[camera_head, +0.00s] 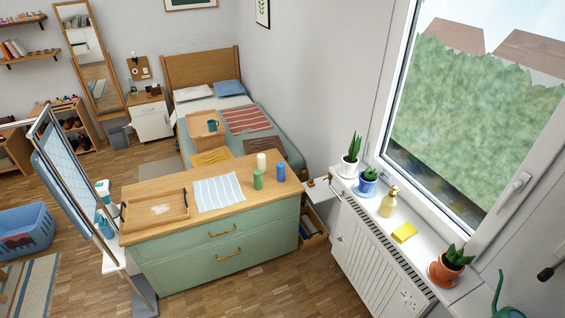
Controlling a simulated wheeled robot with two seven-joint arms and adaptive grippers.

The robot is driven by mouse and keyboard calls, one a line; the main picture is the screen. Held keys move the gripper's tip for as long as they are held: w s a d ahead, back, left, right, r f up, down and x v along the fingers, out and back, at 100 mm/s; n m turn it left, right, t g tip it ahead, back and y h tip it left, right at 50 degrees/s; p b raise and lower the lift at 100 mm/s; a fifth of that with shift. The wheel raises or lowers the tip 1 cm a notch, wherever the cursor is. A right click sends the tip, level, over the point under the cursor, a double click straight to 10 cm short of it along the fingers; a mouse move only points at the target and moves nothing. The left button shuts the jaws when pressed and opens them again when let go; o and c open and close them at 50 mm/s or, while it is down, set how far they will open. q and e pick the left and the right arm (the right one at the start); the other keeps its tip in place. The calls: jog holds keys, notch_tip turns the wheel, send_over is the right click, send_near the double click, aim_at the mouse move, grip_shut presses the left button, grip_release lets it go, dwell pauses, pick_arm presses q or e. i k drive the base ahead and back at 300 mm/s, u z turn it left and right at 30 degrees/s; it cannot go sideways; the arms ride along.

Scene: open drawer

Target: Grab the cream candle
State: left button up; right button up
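The cream candle (262,162) stands upright on the wooden top (225,182) of a green dresser (215,250). It is close to the dresser's back edge, right of the middle. A green candle (257,179) stands just in front of it, and a blue candle (280,172) stands to its right. The candles look apart from each other. Neither of my grippers can be made out in the head view.
A striped cloth (219,193) and a wooden tray (181,212) lie left of the candles. A bed (228,108) stands behind the dresser. Potted plants line the windowsill at right. A small dark object (546,273) at the right edge is unclear. Floor in front is clear.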

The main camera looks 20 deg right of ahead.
aim_at(261, 158)
jog(key=z, duration=0.65)
jog(key=i, duration=0.8)
jog(key=z, duration=0.65)
jog(key=i, duration=0.95)
jog(key=u, duration=0.75)
jog(key=i, duration=0.65)
jog(key=u, duration=0.7)
